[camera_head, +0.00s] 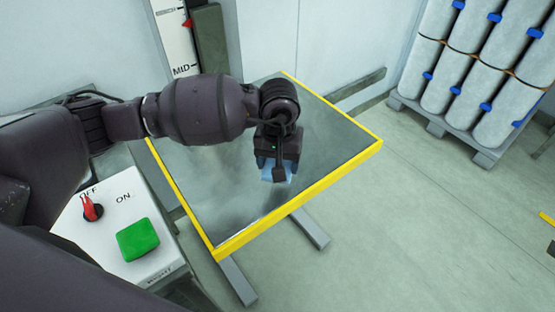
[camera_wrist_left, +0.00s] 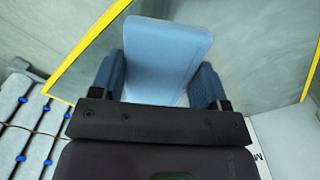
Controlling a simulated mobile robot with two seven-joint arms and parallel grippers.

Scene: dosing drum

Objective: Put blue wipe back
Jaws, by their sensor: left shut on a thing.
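The blue wipe (camera_wrist_left: 165,55) is a light blue, flat piece held between the fingers of my left gripper (camera_wrist_left: 162,85) in the left wrist view. In the head view, my left gripper (camera_head: 277,170) points down over the grey panel with a yellow edge (camera_head: 215,215), and a little of the blue wipe (camera_head: 268,174) shows at its fingertips. The gripper is shut on the wipe. I cannot tell whether the wipe touches the panel. My right gripper is not in view.
A white control box (camera_head: 150,205) with a red switch (camera_head: 91,208) and a green button (camera_head: 138,240) stands at lower left. A pallet (camera_head: 440,130) of white cylinders (camera_head: 480,85) stands at upper right.

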